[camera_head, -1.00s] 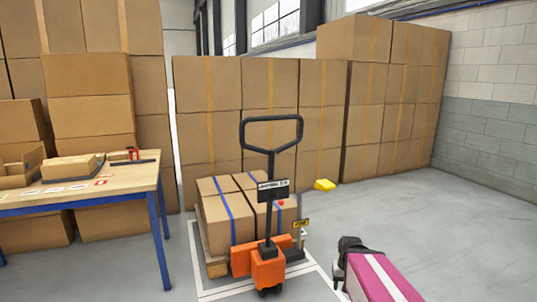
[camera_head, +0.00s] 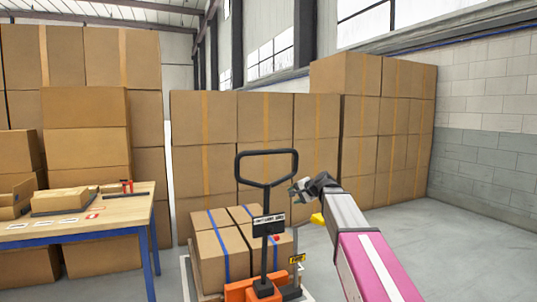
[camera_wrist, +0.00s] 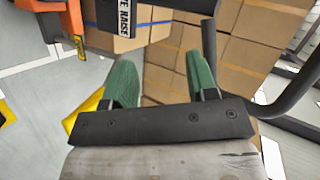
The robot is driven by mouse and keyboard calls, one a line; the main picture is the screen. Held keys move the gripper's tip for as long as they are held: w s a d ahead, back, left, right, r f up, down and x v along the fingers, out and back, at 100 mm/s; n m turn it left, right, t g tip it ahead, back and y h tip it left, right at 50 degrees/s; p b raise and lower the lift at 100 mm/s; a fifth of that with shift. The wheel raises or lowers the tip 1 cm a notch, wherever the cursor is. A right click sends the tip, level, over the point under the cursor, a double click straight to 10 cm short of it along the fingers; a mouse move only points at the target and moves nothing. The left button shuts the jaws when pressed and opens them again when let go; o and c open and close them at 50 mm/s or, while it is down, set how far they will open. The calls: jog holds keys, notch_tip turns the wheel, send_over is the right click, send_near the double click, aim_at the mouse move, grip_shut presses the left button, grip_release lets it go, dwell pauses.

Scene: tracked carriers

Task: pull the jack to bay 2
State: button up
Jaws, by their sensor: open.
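The orange pallet jack (camera_head: 262,289) stands in front of me with its black loop handle (camera_head: 267,152) upright. Its forks are under a wooden pallet (camera_head: 205,288) loaded with boxes (camera_head: 207,252) that have blue straps. My gripper (camera_head: 299,187) is raised just right of the handle loop, apart from it in the head view. In the wrist view my gripper (camera_wrist: 160,85) is open with green finger pads and nothing between them. The black handle bar (camera_wrist: 290,100) shows at the right, outside the fingers, and the jack's label plate (camera_wrist: 115,12) is at the top.
A wooden table (camera_head: 120,214) with blue legs stands at the left, with cartons on it. Tall stacks of boxes (camera_head: 215,150) line the back. A yellow object (camera_head: 317,219) shows beside my arm. Grey floor at the right (camera_head: 400,250) is clear.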

aim_at(271, 152)
jog(key=w+a+r+m+t+y, duration=0.1)
jog(key=w+a+r+y, duration=0.1)
jog(key=r, duration=0.7)
jog(key=w+a+r+m+t+y, duration=0.1)
jog(key=w+a+r, duration=0.15)
jog(key=r, duration=0.75)
jog(key=x, duration=1)
jog(key=shift+s+a+f, duration=0.1)
jog(key=shift+a+f, duration=0.1)
jog(key=shift+a, duration=0.2)
grip_shut()
